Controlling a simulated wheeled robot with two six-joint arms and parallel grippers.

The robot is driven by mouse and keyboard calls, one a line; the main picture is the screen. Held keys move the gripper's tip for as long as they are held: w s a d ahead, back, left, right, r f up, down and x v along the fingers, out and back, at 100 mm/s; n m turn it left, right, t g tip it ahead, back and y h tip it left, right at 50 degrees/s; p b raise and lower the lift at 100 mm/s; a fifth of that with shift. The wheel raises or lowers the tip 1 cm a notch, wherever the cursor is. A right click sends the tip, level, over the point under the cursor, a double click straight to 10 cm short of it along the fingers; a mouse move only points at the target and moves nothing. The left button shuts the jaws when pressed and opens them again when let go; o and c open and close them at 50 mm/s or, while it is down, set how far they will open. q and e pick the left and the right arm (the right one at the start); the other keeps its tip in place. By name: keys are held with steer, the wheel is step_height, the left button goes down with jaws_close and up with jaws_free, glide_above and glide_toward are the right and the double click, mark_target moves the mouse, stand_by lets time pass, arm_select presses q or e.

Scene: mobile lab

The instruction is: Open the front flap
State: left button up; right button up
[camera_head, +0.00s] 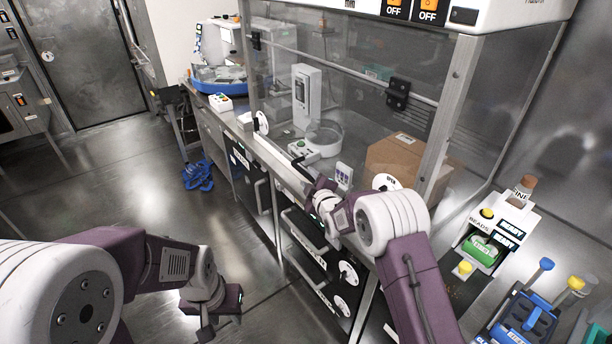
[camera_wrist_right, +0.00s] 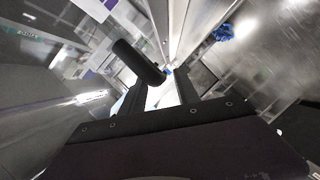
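The front flap (camera_head: 290,85) is a clear panel on the hood, hanging from a metal bar with black hinges. It looks closed. My right gripper (camera_head: 312,182) is at the flap's lower edge. In the right wrist view, its two dark fingers (camera_wrist_right: 162,92) stand apart, with a gap between them. A black cylindrical handle (camera_wrist_right: 139,62) shows near the left finger's tip. I cannot tell whether they touch. My left gripper (camera_head: 208,318) hangs low over the floor at the lower left, away from the flap; its fingers are unclear.
Inside the hood are a white device (camera_head: 306,95) and a cardboard box (camera_head: 408,160). A beads station (camera_head: 490,235) and blue-handled tools (camera_head: 530,315) stand at the right. Drawers (camera_head: 310,250) lie below the hood. The floor (camera_head: 110,180) at left is mostly open.

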steer(key=shift+x, duration=1.6)
jaws_close()
